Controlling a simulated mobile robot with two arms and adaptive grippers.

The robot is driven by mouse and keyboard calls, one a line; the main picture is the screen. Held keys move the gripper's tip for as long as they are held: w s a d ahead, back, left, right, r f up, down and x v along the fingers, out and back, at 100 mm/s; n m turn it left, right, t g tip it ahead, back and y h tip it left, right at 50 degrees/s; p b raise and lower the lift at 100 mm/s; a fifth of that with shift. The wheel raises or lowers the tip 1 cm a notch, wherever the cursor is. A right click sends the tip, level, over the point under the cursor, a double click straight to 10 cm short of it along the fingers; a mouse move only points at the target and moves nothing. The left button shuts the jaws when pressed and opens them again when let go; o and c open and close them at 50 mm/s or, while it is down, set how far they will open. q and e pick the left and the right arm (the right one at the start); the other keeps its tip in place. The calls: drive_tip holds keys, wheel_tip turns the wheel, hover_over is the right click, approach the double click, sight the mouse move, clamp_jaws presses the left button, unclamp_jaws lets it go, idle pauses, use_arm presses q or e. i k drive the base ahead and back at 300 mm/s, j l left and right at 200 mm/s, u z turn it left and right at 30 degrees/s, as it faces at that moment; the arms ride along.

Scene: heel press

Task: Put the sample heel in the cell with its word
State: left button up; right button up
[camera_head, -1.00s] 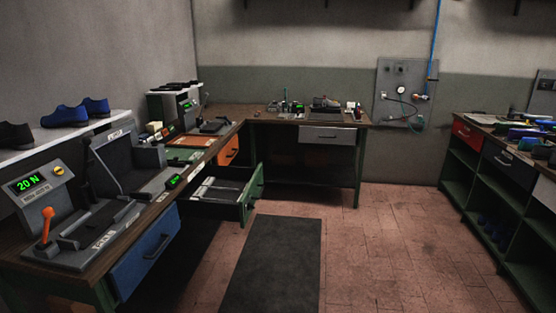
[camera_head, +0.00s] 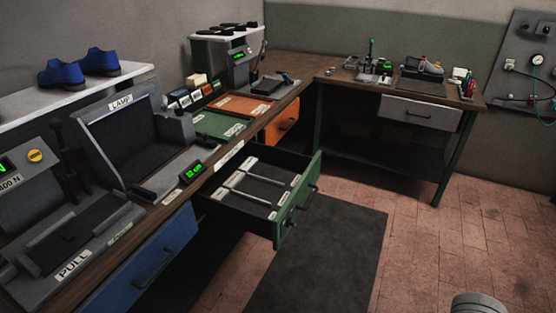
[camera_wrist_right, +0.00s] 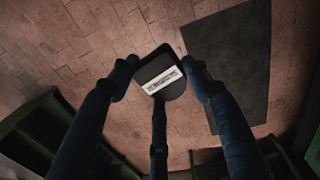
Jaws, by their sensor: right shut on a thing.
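In the right wrist view my right gripper (camera_wrist_right: 162,84) is shut on a small dark block with a white label, which looks like the sample heel (camera_wrist_right: 172,93). The fingers press it from both sides and it hangs over the floor. The print on its label is too small to read. In the head view a green drawer (camera_head: 289,213) stands pulled out under the bench. Light dividers split its dark floor into cells (camera_head: 262,190) with small white labels, whose words I cannot read. The cells look empty. My left gripper is not in view.
The bench (camera_head: 290,101) carries a press with a PULL label (camera_head: 73,266), a LAMP box (camera_head: 122,103), and green and orange mats. A closed blue drawer (camera_head: 145,262) is left of the open one. A dark floor mat (camera_head: 320,262) and free floor lie in front.

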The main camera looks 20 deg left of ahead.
sight(265, 171)
drive_tip(key=i+l+u, duration=0.1)
drive_tip(key=i+u, duration=0.4)
drive_tip(key=i+l+u, duration=0.35)
drive_tip(key=i+u, duration=0.15)
drive_tip(key=i+l+u, duration=0.25)
drive_tip(key=u, duration=0.15)
drive_tip(key=i+l+u, duration=0.25)
drive_tip(key=u, duration=0.15)
drive_tip(key=i+l+u, duration=0.1)
drive_tip(key=l+u, duration=0.3)
drive_tip(key=i+l+u, duration=0.15)
drive_tip(key=l, duration=0.2)
drive_tip(key=l+u, duration=0.2)
drive_tip(key=l, duration=0.2)
